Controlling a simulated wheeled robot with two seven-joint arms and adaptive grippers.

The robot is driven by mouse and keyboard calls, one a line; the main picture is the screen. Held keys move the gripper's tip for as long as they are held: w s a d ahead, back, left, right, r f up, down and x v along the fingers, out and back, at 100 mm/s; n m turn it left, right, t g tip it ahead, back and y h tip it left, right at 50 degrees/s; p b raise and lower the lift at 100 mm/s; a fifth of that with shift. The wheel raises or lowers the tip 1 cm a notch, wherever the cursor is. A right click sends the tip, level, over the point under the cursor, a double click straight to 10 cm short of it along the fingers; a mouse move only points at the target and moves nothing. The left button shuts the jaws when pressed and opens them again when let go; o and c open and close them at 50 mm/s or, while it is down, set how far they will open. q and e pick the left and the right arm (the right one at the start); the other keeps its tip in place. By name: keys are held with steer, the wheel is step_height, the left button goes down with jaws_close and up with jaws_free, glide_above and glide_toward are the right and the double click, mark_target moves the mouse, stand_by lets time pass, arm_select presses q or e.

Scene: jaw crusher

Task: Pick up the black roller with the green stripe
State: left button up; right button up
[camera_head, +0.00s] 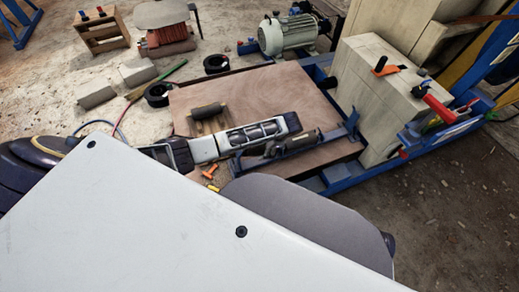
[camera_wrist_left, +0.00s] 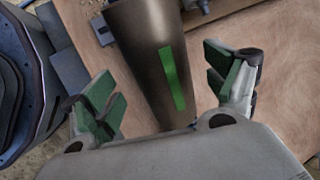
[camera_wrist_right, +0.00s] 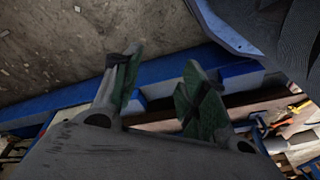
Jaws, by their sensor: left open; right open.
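The black roller (camera_wrist_left: 150,40) with the green stripe fills the upper middle of the left wrist view, stripe facing the camera. My left gripper (camera_wrist_left: 165,85) is open, its green-padded fingers on either side of the roller; I cannot tell whether they touch it. In the head view my left arm reaches in from the left over the wooden board (camera_head: 255,85). A dark roller (camera_head: 207,111) lies on the board behind the arm; no stripe is visible on it there. My right gripper (camera_wrist_right: 160,85) is open and empty beside a blue beam; the head view does not show it.
A blue frame (camera_head: 345,176) borders the board. A pale block (camera_head: 365,85) with red and orange tools stands at the right. A grey motor (camera_head: 287,36) and black rings (camera_head: 157,94) lie behind. Orange bits (camera_head: 210,171) lie near the arm. Open floor lies at the lower right.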

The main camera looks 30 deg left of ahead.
mark_target(262, 146)
arm_select(q)
steer(key=shift+a+f, duration=0.25)
steer(key=shift+f, duration=0.3)
steer(key=shift+b+x, duration=0.5)
steer(key=shift+x, duration=0.35)
steer(key=shift+a+f, duration=0.15)
steer(key=shift+f, duration=0.15)
arm_select(e)
steer(key=r, duration=0.2)
steer(key=shift+w+a+r, duration=0.15)
steer(key=shift+a+r, duration=0.1)
steer(key=shift+r, duration=0.1)
arm_select(q)
steer(key=shift+c, duration=0.2)
arm_select(e)
steer(key=shift+f, duration=0.1)
arm_select(q)
steer(key=c, duration=1.8)
steer(key=shift+o, duration=0.2)
steer(key=shift+r, duration=0.2)
